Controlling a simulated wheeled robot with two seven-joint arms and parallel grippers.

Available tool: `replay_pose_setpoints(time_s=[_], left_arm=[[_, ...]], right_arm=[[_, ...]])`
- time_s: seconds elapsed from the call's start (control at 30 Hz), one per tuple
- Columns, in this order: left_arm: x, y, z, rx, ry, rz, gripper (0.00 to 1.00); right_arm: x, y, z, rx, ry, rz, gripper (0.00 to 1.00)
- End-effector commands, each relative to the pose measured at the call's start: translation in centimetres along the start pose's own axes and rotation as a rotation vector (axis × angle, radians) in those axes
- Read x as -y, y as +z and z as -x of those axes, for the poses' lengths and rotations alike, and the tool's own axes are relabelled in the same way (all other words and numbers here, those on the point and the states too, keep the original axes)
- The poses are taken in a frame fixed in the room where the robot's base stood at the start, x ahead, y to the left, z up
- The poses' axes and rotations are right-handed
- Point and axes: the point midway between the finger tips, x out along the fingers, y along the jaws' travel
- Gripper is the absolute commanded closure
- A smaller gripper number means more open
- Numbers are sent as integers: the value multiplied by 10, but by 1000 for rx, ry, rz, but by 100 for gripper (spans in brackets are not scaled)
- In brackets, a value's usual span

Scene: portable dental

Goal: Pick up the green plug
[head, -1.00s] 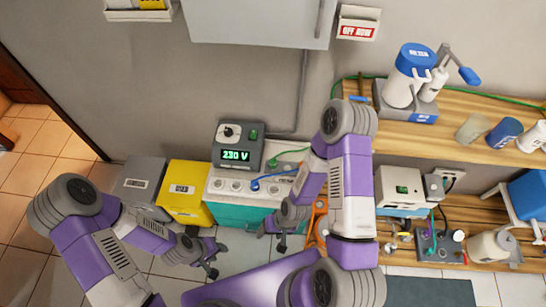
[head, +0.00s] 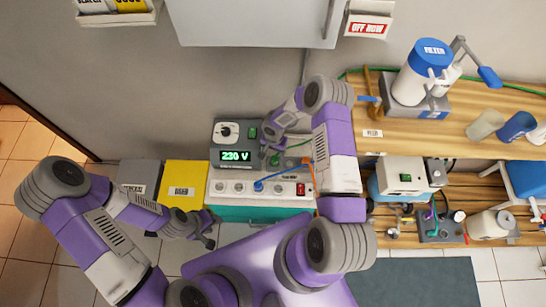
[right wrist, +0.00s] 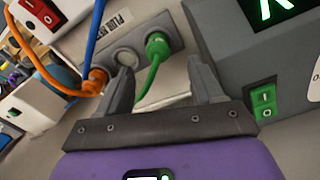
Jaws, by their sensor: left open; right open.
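The green plug (right wrist: 157,47) sits in a grey socket panel in the right wrist view, with its green cord curving down from it. In the head view the green plug (head: 275,160) shows small beside my right gripper (head: 270,153). In the right wrist view my right gripper (right wrist: 160,70) is open and empty. Its two fingers stand apart with the plug and cord showing in the gap between them. I cannot tell how far the tips are from the plug. My left gripper (head: 207,232) is open and empty, low in front of the yellow box.
An orange plug (right wrist: 97,80) and blue cord (right wrist: 93,35) are close to my right gripper's left finger. The meter (head: 232,155) reading 230 V stands beside it. A white socket strip (head: 225,198) lies in front; a yellow box (head: 184,188) is to the left.

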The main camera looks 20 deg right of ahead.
Motion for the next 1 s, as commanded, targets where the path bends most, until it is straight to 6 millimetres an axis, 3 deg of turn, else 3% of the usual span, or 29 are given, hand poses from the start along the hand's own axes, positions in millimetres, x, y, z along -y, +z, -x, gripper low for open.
replay_pose_setpoints(time_s=[0.4,0.77,1.0], left_arm=[[6,-1,-17,0,0,0,57],[7,-1,-18,0,0,0,57],[7,-1,-18,0,0,0,57]], right_arm=[[-3,3,-59,4,-2,0,34],[-2,3,-66,2,-2,2,34],[-2,3,-66,2,-2,2,70]])
